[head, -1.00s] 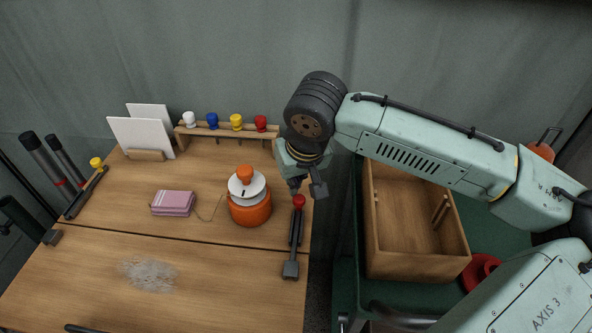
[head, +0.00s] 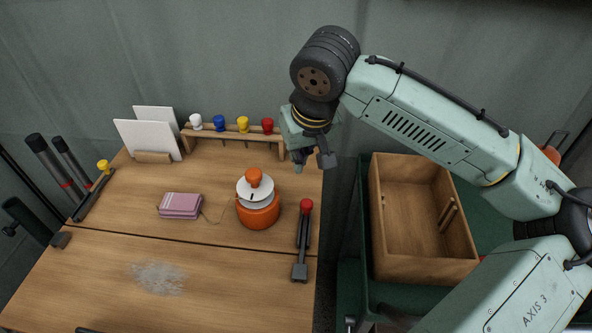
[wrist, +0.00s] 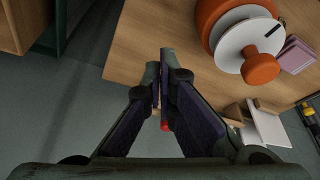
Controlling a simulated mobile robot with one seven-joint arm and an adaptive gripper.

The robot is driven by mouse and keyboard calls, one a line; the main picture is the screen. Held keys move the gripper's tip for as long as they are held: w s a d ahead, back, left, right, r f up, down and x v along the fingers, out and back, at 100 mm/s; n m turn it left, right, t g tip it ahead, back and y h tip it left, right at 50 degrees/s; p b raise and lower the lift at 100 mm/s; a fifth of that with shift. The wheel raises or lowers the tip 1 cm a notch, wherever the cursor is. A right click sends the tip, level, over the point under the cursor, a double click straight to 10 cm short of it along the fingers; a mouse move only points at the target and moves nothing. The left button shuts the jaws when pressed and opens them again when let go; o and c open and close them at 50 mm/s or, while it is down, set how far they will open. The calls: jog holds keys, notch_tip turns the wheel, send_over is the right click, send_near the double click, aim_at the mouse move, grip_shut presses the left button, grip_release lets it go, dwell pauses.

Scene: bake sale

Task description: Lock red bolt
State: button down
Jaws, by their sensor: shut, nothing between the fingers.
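The red bolt (head: 306,206) has a round red knob and a dark bar along the right edge of the wooden table. Its knob is at the far end. A grey block (head: 300,272) lies at the near end, past the table seam; I cannot tell whether the bar enters it. My gripper (head: 312,166) is shut and empty, above and behind the knob, apart from it. The wrist view shows my gripper's fingers (wrist: 164,90) close together; a red spot behind them cannot be identified.
An orange pot (head: 258,213) stands left of the bolt. Behind it is a rack (head: 234,136) with white, blue, yellow and red knobs. A yellow-knobbed bolt (head: 96,186) is at the table's left edge. A wooden box (head: 420,268) stands to the right.

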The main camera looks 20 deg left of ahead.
jog(key=shift+v, duration=2)
jog(key=shift+a, duration=0.1)
